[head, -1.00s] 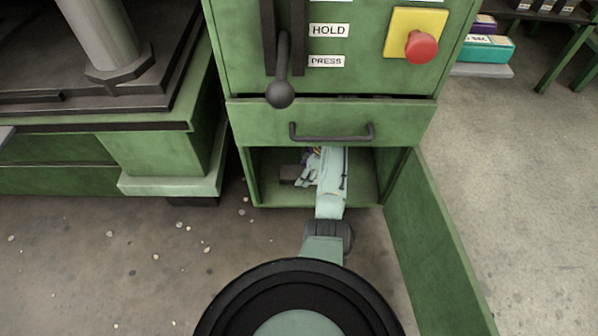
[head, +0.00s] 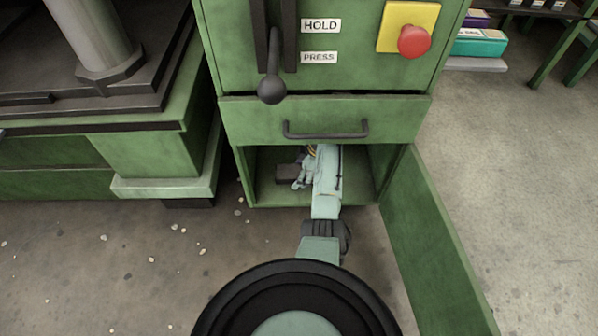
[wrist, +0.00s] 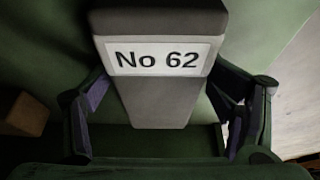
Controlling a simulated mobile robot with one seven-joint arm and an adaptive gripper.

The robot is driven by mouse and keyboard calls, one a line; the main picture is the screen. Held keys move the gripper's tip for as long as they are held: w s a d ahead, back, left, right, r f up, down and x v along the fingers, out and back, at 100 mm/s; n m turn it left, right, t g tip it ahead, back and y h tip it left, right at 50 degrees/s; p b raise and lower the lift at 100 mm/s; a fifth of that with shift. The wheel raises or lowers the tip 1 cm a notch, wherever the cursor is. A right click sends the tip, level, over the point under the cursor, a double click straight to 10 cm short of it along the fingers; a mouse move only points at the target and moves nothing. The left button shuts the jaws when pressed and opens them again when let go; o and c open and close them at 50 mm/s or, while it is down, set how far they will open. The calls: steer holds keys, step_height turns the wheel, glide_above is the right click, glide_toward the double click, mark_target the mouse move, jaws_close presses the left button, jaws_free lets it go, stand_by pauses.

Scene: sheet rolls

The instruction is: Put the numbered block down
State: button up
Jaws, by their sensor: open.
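The numbered block (wrist: 158,70), dark grey with a white "No 62" label, stands between the fingers of my gripper (wrist: 160,112) in the wrist view. The fingers are spread, with a visible gap on each side of the block's lower part. In the head view my gripper (head: 303,174) is inside the open lower compartment (head: 262,188) of the green cabinet, under the drawer. My arm hides much of the inside there, and I cannot make out the numbered block in that view.
Another brown-grey block (wrist: 24,114) lies to the left in the wrist view; a dark block (head: 287,173) shows left of my gripper in the head view. The compartment's door (head: 432,235) hangs open at right. A drawer handle (head: 325,131) juts out above my arm.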

mark_target(299, 171)
steer(key=shift+r, duration=0.1)
steer(key=shift+r+p, duration=0.25)
steer(key=shift+p, duration=0.05)
steer(key=shift+p+v, duration=0.65)
steer(key=shift+v, duration=0.55)
steer(key=d, duration=0.5)
steer(key=d+b, duration=0.1)
steer(key=d, duration=0.5)
steer(key=shift+d+f, duration=0.2)
steer(key=shift+d, duration=0.1)
steer(key=shift+s, duration=0.1)
